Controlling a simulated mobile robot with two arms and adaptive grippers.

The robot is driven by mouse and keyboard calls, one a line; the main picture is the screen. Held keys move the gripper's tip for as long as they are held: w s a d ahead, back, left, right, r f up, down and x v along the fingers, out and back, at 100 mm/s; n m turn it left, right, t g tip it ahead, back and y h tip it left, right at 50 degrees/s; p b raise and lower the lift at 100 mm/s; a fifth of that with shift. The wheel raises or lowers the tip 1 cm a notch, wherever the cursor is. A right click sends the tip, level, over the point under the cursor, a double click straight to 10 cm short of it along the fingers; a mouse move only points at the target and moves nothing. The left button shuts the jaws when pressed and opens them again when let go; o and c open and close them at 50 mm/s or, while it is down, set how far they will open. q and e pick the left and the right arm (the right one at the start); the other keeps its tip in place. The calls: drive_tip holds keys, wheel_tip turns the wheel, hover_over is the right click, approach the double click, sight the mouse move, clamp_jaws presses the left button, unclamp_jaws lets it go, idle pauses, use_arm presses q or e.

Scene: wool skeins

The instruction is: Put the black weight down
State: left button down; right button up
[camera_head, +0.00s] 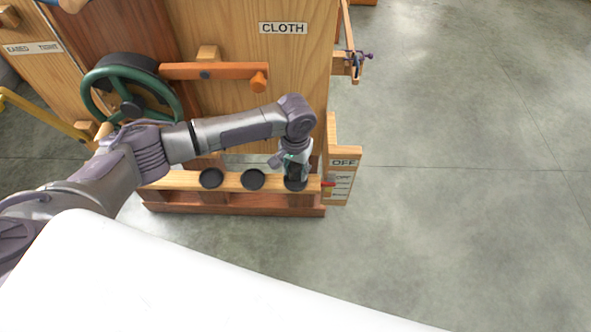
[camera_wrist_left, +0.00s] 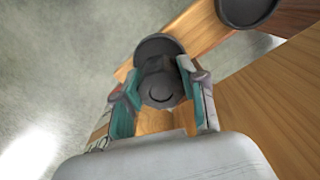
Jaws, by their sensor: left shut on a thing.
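My left gripper (camera_head: 296,160) reaches down to the right end of a low wooden rail (camera_head: 230,181). It is shut on a black weight (camera_head: 296,184), whose round dark base shows just below the fingers. In the left wrist view the weight (camera_wrist_left: 160,80) sits between the two teal-padded fingers (camera_wrist_left: 158,105), with the rail behind it. I cannot tell whether its base touches the rail. Two other black round pieces, one in the middle (camera_head: 253,179) and one at the left (camera_head: 211,178), are on the rail. My right gripper is not in view.
A wooden cabinet labelled CLOTH (camera_head: 283,28) stands behind, with a green handwheel (camera_head: 130,92) and an orange lever (camera_head: 215,71). A board marked OFF (camera_head: 343,163) with a red pointer stands just right of the rail's end. The grey floor (camera_head: 460,200) to the right is clear.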

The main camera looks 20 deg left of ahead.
sight(296, 168)
use_arm(q)
drive_tip(key=shift+f, duration=0.25)
drive_tip(key=shift+f, duration=0.15)
drive_tip(key=shift+f, duration=0.45)
drive_tip(key=c, duration=0.6)
unclamp_jaws()
drive_tip(key=shift+c, duration=0.2)
wheel_tip(296, 168, up, 13)
drive_tip(key=p, duration=0.1)
drive_tip(key=shift+r, duration=0.1)
